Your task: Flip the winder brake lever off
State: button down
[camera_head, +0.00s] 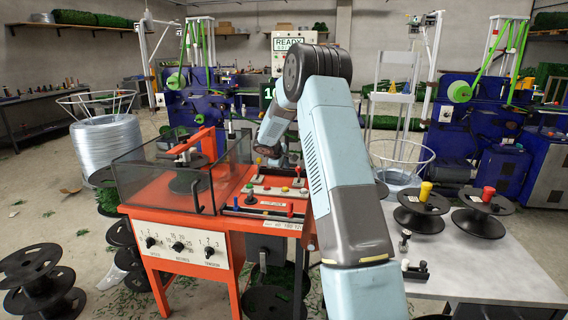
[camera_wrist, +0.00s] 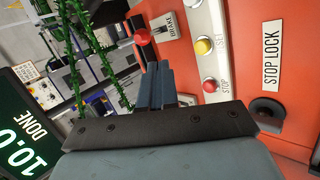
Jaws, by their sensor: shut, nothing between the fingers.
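The brake lever shows in the wrist view as a red ball knob (camera_wrist: 142,37), beside a white plate marked BRAKE (camera_wrist: 170,25) on the orange winder panel (camera_wrist: 221,118). My gripper (camera_wrist: 158,68) is shut and empty. Its dark blue fingers point at the panel, and their tips lie just below the knob in the picture. I cannot tell whether they touch the lever. In the head view my arm reaches down over the orange winder (camera_head: 176,208), and my gripper is mostly hidden behind its own links.
A yellow SET button (camera_wrist: 204,47), a red STOP button (camera_wrist: 210,86) and a black STOP LOCK switch (camera_wrist: 267,111) lie right of my fingers. A display (camera_wrist: 22,125) reads 10.0 DONE. A clear guard box (camera_head: 160,185) stands left; a table with black spools (camera_head: 423,216) stands right.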

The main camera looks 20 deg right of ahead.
jog(key=d+r+x, duration=0.1)
jog(key=x, duration=0.8)
jog(key=shift+w+d+r, duration=0.15)
jog(key=shift+w+r, duration=0.15)
jog(key=shift+w, duration=0.1)
